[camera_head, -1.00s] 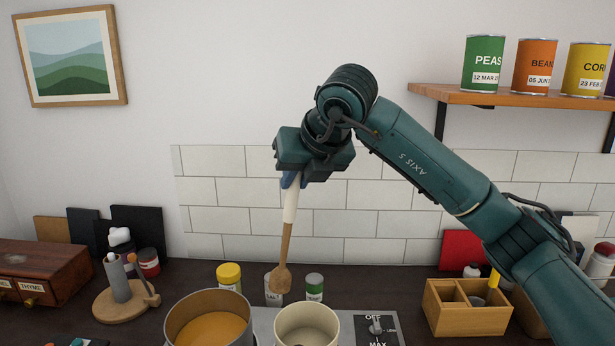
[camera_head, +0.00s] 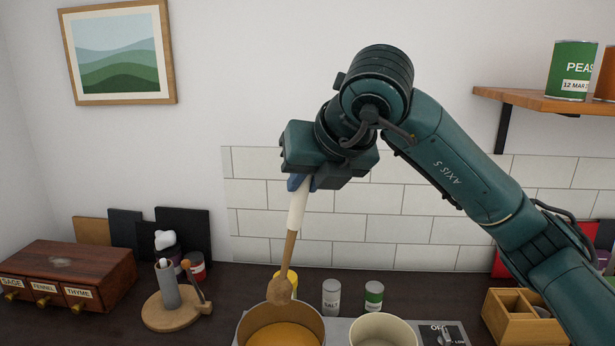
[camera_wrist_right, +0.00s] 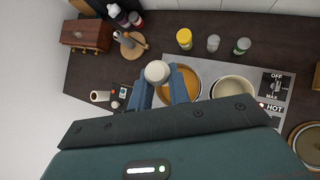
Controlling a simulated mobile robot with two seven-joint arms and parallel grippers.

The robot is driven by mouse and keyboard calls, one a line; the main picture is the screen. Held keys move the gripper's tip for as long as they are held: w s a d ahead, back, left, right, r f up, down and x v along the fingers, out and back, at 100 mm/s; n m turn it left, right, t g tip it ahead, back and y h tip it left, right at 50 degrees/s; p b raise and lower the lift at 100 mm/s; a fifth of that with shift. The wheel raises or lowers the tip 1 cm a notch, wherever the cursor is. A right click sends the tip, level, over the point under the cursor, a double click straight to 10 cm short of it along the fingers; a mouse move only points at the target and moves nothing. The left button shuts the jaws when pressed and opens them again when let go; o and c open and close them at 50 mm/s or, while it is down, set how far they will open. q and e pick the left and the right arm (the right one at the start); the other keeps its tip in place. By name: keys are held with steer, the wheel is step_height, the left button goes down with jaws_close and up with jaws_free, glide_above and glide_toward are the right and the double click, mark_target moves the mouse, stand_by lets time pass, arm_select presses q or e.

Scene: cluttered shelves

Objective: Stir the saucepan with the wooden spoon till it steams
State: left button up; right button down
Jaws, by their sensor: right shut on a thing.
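My right gripper (camera_head: 301,183) is shut on the white handle of the wooden spoon (camera_head: 289,258), which hangs nearly upright with its bowl down. In the head view the spoon's bowl overlaps the back rim of the saucepan (camera_head: 318,312); I cannot tell if they touch. The saucepan holds an orange liquid and also shows in the right wrist view (camera_wrist_right: 194,98). No steam shows. In the right wrist view the gripper's blue fingers (camera_wrist_right: 160,82) close around the white handle end (camera_wrist_right: 157,71) above the pan's left side. My left gripper is not in view.
A cream pot (camera_head: 383,320) stands right of the saucepan on the hob (camera_wrist_right: 209,67). A wooden stand (camera_head: 171,312) is at left. The hob's panel reads HOT.

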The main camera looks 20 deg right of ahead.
arm_select(q)
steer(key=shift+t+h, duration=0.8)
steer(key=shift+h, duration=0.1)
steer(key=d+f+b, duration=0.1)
steer(key=b, duration=0.5)
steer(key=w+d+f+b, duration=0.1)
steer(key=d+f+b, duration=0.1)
steer(key=b, duration=0.3)
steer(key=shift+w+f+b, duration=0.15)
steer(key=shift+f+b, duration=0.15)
steer(key=shift+b, duration=0.1)
arm_select(e)
step_height(320, 180, down, 14)
steer(key=shift+f, duration=0.2)
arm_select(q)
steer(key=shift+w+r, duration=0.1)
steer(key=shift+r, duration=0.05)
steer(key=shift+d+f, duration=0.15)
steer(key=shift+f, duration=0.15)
arm_select(e)
steer(key=shift+d, duration=0.1)
